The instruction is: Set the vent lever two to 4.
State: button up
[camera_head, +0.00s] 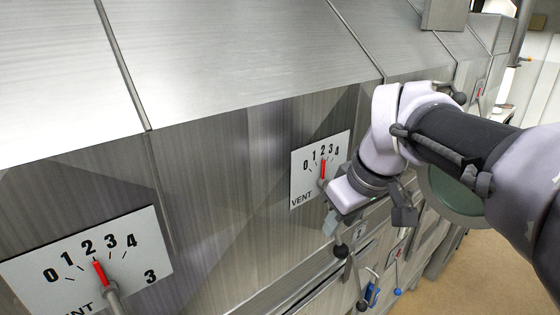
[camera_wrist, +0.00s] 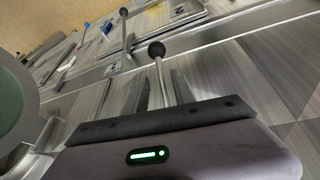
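A vent dial plate (camera_head: 302,181) marked 0 to 4 is on the grey hood face. Its red pointer (camera_head: 323,169) stands at about 2. My gripper hides the plate's lower right corner, so its number is not visible. The vent lever's rod hangs below it and ends in a black ball knob (camera_head: 341,251). My gripper (camera_head: 334,222) is in front of the lever below the plate. In the wrist view, my gripper (camera_wrist: 162,88) is open, with the rod (camera_wrist: 159,73) between its two fingers and the knob (camera_wrist: 156,49) beyond the fingertips. Contact with the rod cannot be told.
A nearer vent plate (camera_head: 40,290) labelled 3 is at the lower left, its pointer near 2. Further levers, a blue item (camera_head: 372,294) and small plates line the hood to the right. A round green-grey disc (camera_head: 452,190) is behind my arm. Brown floor (camera_head: 470,270) shows at lower right.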

jog(key=x, duration=0.1)
jog(key=b+x, duration=0.1)
jog(key=shift+a+f, duration=0.25)
jog(key=shift+f, duration=0.15)
jog(key=shift+w+d+f, duration=0.1)
jog(key=shift+w+f, duration=0.1)
jog(key=shift+w, duration=0.05)
jog(key=shift+s, duration=0.1)
grip_shut()
dwell(0.8)
